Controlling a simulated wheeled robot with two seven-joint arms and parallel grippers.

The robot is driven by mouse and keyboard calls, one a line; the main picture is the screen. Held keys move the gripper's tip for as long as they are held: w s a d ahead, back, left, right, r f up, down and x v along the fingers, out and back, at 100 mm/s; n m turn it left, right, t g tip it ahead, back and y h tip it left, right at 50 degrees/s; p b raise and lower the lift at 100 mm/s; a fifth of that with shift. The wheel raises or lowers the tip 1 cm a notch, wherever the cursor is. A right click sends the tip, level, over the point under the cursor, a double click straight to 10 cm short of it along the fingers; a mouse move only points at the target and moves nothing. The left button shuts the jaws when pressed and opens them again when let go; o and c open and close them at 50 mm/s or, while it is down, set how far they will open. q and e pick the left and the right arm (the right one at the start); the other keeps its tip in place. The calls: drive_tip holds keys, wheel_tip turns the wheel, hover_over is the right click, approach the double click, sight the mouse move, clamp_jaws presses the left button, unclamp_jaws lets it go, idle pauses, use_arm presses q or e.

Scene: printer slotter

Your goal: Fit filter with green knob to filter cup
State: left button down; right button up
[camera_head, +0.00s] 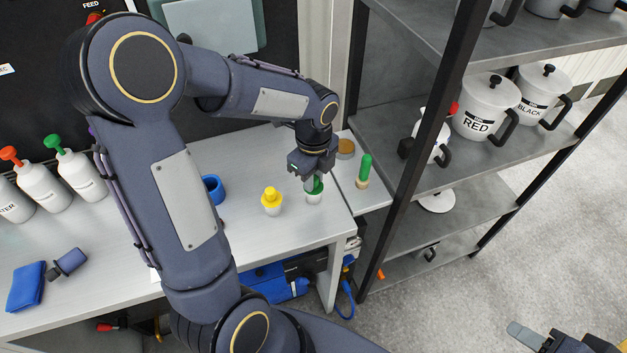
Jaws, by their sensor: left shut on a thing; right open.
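My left gripper (313,178) reaches down over the right part of the workbench and is shut on the filter with the green knob (317,185). The green part shows between and below the fingers, at the mouth of a small white cup (315,199). The fingers hide much of the knob, and I cannot tell how deep the filter sits in the cup. To the left stands a similar white cup with a yellow knob (271,199). My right gripper (530,338) is partly in view at the bottom right corner, open and empty, over the floor.
A green-handled tool (364,169) stands upright right of the cup, near a round brown-topped item (346,149). A blue ring-shaped item (213,189) is partly behind my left arm. A metal shelf (458,172) with white pots stands close on the right.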

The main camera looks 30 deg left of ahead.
use_arm(q)
drive_tip(key=shift+r+p, duration=2.15)
drive_tip(key=shift+r, duration=0.4)
drive_tip(key=c, duration=1.8)
unclamp_jaws()
clamp_jaws()
drive_tip(key=s+a+r+p, duration=0.3)
drive_tip(key=s+a, duration=0.3)
drive_tip(key=a, duration=0.5)
drive_tip(key=s+a+r+p, duration=0.3)
drive_tip(key=s+a, duration=0.3)
drive_tip(key=a, duration=0.5)
drive_tip(key=shift+w+f+b, duration=0.15)
drive_tip(key=shift+f+b, duration=1.65)
drive_tip(key=shift+f, duration=0.45)
drive_tip(key=shift+d, duration=0.1)
